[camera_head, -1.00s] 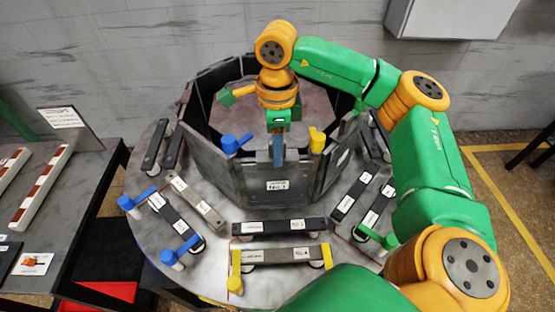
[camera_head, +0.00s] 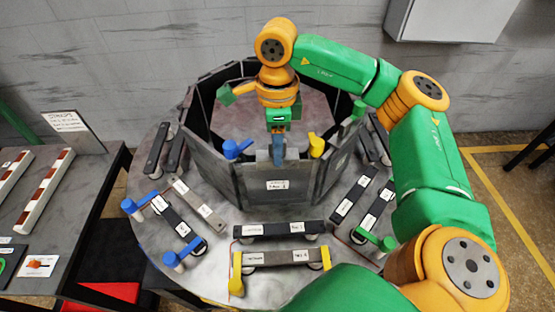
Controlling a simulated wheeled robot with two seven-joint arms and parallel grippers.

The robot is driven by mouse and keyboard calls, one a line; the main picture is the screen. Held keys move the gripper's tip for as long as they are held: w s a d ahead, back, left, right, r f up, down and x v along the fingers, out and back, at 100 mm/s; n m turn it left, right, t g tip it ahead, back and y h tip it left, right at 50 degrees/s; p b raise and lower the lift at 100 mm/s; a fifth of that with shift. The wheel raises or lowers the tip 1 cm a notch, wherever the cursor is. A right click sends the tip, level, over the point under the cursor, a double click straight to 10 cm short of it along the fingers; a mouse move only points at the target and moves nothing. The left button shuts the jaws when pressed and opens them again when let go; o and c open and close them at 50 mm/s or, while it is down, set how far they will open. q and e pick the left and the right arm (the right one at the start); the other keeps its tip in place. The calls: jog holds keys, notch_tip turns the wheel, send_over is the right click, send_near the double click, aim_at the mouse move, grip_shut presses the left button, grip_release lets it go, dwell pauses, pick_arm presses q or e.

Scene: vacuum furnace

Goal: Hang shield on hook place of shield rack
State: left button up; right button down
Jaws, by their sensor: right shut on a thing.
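My right gripper (camera_head: 278,150) points down at the front of the ring of dark panels. It is shut on the top middle of a grey shield (camera_head: 255,186) with a white label. The shield stands upright at the front of the ring, between a blue-topped peg (camera_head: 233,149) and a yellow-topped peg (camera_head: 316,146). I cannot tell whether the shield rests on a hook, because the gripper and shield cover that spot. The shield rack (camera_head: 205,140) is the many-sided panel ring on a round grey table. My left gripper is out of view.
Labelled dark bars (camera_head: 280,230) lie around the round table (camera_head: 215,265), with blue, yellow and green clamps (camera_head: 236,275) near them. A side table (camera_head: 75,225) with brown-and-white strips stands at left. My right arm covers the right side.

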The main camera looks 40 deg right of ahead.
jog(key=shift+r+p, duration=0.7)
jog(key=shift+r, duration=0.35)
jog(key=s+a+r, duration=0.2)
jog(key=s+a, duration=0.1)
jog(key=s, duration=0.3)
jog(key=shift+a+b, duration=0.4)
